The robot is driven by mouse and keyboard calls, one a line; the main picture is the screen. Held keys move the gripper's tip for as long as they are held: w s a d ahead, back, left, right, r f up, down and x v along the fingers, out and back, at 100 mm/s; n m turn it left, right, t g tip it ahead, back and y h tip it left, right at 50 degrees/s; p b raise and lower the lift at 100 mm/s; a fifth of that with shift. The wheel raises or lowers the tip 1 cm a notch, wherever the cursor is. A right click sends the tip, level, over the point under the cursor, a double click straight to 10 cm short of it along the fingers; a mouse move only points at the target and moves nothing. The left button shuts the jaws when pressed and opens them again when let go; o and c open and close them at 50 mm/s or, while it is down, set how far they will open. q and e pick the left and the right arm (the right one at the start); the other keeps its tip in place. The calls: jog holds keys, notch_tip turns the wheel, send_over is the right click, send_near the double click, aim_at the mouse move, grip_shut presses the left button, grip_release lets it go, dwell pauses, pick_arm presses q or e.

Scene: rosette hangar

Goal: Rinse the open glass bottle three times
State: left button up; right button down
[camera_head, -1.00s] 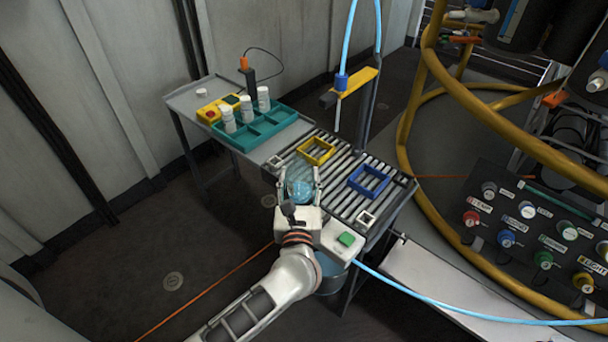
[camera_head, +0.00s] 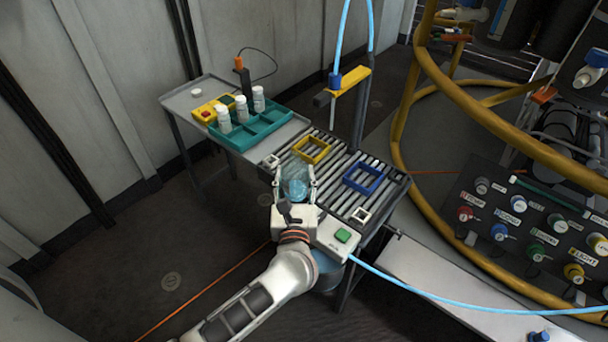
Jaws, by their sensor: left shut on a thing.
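The clear glass bottle (camera_head: 296,172) is held in my left gripper (camera_head: 295,186) over the near left edge of the slatted rack. The gripper is shut on it, one finger on each side. Bluish liquid shows in its lower part; its mouth is hard to make out. The water spout (camera_head: 332,110) hangs from a yellow arm (camera_head: 352,82) behind the rack, fed by a blue hose, apart from the bottle. A green button (camera_head: 343,236) is on a white box at the rack's near corner. A blue bucket (camera_head: 327,274) stands below, partly hidden by my left arm.
The slatted rack (camera_head: 338,178) carries a yellow frame (camera_head: 312,150), a blue frame (camera_head: 362,177) and small white frames. A side table holds a teal tray (camera_head: 262,128) with white bottles and a loose white cap (camera_head: 196,92). A yellow rail and a labelled valve panel (camera_head: 530,225) stand at right.

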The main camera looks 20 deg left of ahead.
aim_at(305, 183)
pick_arm(q)
jog(key=shift+d+v, duration=0.2)
jog(key=shift+v, duration=0.9)
jog(key=shift+w+d+f+b, duration=0.1)
jog(key=shift+d+b, duration=0.15)
jog(key=shift+d, duration=0.3)
jog(key=shift+w+d+f+b, duration=0.1)
jog(key=shift+d+b, duration=0.15)
jog(key=shift+d, duration=0.25)
jog(key=w, duration=0.2)
jog(key=shift+w+d+r+b, duration=0.15)
jog(key=shift+w+d+b, duration=0.1)
jog(key=shift+w+b, duration=0.15)
jog(key=shift+w+a, duration=0.2)
jog(key=shift+a, duration=0.1)
jog(key=shift+w+a+r, duration=0.1)
jog(key=shift+w+a, duration=0.05)
jog(key=shift+a, duration=0.05)
pick_arm(e)
jog(key=shift+a+f, duration=0.15)
jog(key=shift+f, duration=0.1)
jog(key=shift+s, duration=0.1)
